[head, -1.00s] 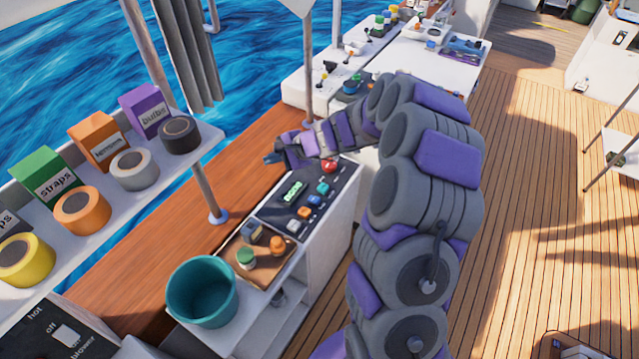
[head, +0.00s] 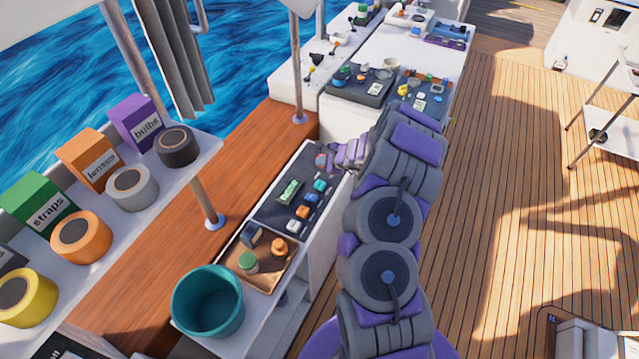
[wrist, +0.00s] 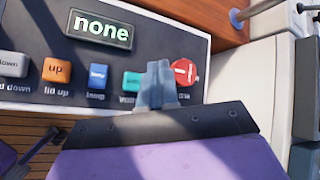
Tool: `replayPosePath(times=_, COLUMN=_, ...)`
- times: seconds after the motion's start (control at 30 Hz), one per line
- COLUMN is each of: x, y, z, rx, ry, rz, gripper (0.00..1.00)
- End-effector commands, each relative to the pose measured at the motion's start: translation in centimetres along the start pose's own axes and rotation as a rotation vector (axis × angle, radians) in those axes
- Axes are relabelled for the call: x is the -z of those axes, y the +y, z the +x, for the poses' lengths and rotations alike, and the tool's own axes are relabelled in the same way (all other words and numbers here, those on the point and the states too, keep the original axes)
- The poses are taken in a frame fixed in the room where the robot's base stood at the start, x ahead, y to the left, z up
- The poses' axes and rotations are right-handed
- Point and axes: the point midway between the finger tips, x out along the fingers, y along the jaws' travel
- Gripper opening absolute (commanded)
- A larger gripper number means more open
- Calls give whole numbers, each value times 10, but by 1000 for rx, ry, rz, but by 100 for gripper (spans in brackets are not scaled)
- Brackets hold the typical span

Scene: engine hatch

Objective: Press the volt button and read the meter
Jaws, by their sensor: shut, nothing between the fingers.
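The dark control panel (head: 268,212) tops the white cabinet. Its meter display (wrist: 100,29) reads "none" in the wrist view and is too small to read in the head view (head: 289,192). The teal button (wrist: 131,82) sits right of the blue "lamp" button (wrist: 98,76); its label is partly hidden, so I cannot read it fully. The teal button also shows in the head view (head: 320,186). My gripper (wrist: 158,72) is shut and empty, over the panel between the teal button and the red button (wrist: 184,72). I cannot tell whether it touches either.
An orange "lid up" button (wrist: 57,71) and a white "down" button (wrist: 12,64) lie further left. A tray (head: 235,268) with small items and a teal bucket (head: 207,303) stand nearer. A metal post (head: 207,195) rises beside the panel. More panels (head: 358,84) lie beyond.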

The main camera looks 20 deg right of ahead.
Motion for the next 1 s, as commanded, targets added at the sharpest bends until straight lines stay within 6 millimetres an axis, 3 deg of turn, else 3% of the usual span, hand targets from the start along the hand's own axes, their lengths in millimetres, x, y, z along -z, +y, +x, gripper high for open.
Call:
replayPosePath(times=0.47, x=6, y=7, z=10, rx=-1, ry=0, rz=0, gripper=0)
replayPosePath(times=1.0, x=40, y=41, z=57, rx=-1, ry=-2, rz=-1, gripper=0)
